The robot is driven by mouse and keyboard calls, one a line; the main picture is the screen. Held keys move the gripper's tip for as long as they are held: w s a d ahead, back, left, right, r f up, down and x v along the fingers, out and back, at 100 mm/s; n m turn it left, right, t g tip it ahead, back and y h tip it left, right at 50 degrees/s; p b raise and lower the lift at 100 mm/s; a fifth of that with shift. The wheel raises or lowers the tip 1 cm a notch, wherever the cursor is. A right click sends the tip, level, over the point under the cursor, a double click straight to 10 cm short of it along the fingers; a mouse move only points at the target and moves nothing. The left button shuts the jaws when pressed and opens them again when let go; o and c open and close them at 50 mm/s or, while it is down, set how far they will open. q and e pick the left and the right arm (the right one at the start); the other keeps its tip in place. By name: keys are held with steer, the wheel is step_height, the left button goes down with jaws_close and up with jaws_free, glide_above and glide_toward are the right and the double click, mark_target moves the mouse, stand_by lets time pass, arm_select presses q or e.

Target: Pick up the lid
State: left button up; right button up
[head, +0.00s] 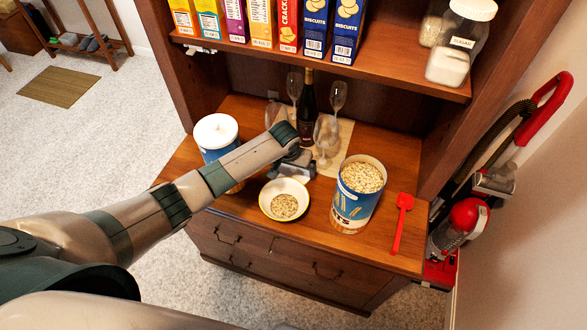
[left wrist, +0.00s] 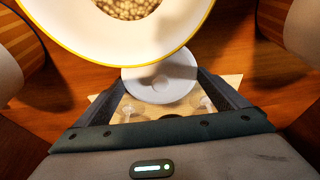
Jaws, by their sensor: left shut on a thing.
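The lid (left wrist: 160,86), a round white disc, sits between the fingers of my left gripper (left wrist: 162,78) in the left wrist view. The fingers are shut on it at opposite sides. In the head view my left gripper (head: 292,167) is over the counter, just behind the bowl, and I cannot make out the lid there. Whether the lid touches the counter is not clear. An oats canister (head: 352,207) stands open, full of oats, to the right of the gripper. My right gripper is not in view.
A white bowl with some oats (head: 283,199) is in front of the gripper. A white-topped canister (head: 216,131) stands left. A dark bottle (head: 307,105) and glasses stand behind on a mat. A red scoop (head: 402,222) lies right. A shelf with boxes (head: 287,25) overhangs the back.

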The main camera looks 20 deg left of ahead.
mark_target(293, 169)
arm_select(q)
step_height(293, 169, up, 7)
steer(key=p, duration=0.5)
steer(key=shift+f+p, duration=0.2)
steer(key=shift+p, duration=0.1)
steer(key=s+a, duration=0.1)
steer(key=s, duration=3.1)
steer(key=shift+r, duration=0.15)
